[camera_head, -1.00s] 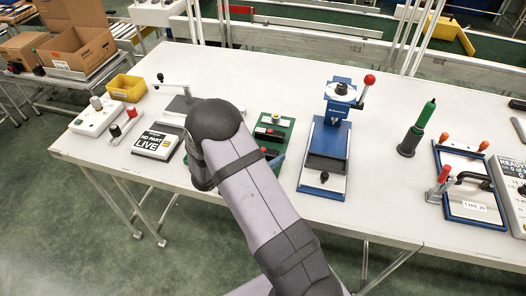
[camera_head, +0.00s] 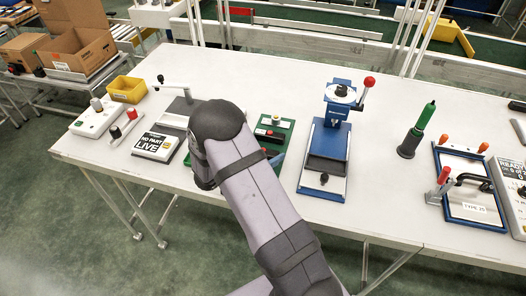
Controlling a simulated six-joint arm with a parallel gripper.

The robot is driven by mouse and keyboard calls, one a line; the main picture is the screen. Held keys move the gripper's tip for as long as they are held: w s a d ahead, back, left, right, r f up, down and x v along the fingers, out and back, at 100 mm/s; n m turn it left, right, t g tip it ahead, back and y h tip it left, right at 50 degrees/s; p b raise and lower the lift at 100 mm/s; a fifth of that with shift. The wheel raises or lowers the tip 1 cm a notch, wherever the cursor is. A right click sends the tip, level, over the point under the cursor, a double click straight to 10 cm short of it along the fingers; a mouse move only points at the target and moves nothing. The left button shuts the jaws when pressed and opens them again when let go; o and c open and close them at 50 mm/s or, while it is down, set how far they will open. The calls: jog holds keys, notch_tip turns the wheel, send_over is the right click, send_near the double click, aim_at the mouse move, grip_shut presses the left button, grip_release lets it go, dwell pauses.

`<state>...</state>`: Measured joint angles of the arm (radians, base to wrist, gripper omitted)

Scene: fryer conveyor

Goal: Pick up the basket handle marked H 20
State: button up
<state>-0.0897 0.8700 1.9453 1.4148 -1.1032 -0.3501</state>
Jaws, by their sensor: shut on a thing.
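I cannot make out a basket or a handle marked H 20 in the head view. My gripper does not show; my own arm crosses the middle of the picture and hides what lies behind it. A black handle (camera_head: 474,179) sits on a blue-framed plate (camera_head: 462,219) at the right, beside a red-tipped clamp (camera_head: 444,176). The plate's small label seems to begin with TYPE, and its number is too small to be sure of.
A blue press (camera_head: 337,130) with a red knob stands mid-table. A green plate (camera_head: 284,126) is partly behind my arm. A "LIVE" sign (camera_head: 156,145), white box (camera_head: 95,122) and yellow bin (camera_head: 127,87) are left. A green-topped tool (camera_head: 418,128) stands right. The table's back middle (camera_head: 250,70) is clear.

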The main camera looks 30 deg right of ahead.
aim_at(263, 149)
notch_tip(263, 149, up, 10)
jog(key=shift+f+b, duration=0.15)
jog(key=shift+b, duration=0.25)
jog(key=shift+d, duration=0.1)
